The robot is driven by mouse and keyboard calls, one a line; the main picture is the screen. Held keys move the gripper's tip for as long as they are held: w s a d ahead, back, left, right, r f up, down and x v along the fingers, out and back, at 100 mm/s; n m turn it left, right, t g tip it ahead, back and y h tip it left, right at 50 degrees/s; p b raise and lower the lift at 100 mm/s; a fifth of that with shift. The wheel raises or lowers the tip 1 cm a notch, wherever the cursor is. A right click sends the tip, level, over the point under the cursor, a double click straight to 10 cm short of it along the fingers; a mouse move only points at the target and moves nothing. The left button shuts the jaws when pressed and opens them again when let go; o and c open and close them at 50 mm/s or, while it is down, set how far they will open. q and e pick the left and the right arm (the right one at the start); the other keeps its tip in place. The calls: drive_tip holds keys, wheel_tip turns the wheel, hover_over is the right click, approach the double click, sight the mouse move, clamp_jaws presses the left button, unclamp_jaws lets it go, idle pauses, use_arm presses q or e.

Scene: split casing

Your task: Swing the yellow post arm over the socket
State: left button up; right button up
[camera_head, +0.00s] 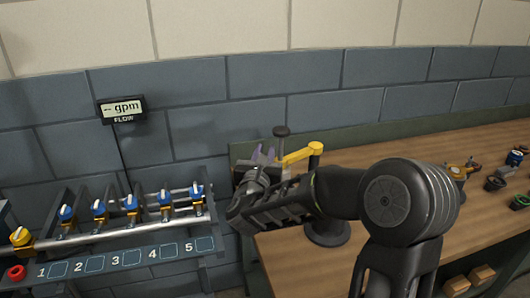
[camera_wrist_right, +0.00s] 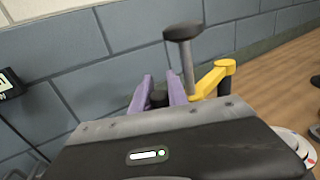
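The yellow post arm (camera_head: 299,155) reaches left from the top of a dark post (camera_head: 314,162), above the wooden bench. A grey rod with a dark round knob (camera_head: 281,131) stands at its left end. The arm (camera_wrist_right: 211,80) and knob (camera_wrist_right: 184,31) also show in the right wrist view. My right gripper (camera_head: 262,155) is left of the knob, its purple fingers (camera_wrist_right: 159,90) apart. A dark round piece shows between or behind the fingers; I cannot tell which. I see no clear contact with the yellow arm. I cannot identify the socket. My left gripper is not in view.
A rack of blue-and-yellow valves (camera_head: 131,203) on pipes stands left, above numbered squares. A flow display (camera_head: 122,108) hangs on the wall. My right forearm covers part of the bench (camera_head: 300,262).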

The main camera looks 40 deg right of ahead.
clamp_jaws()
idle(0.9)
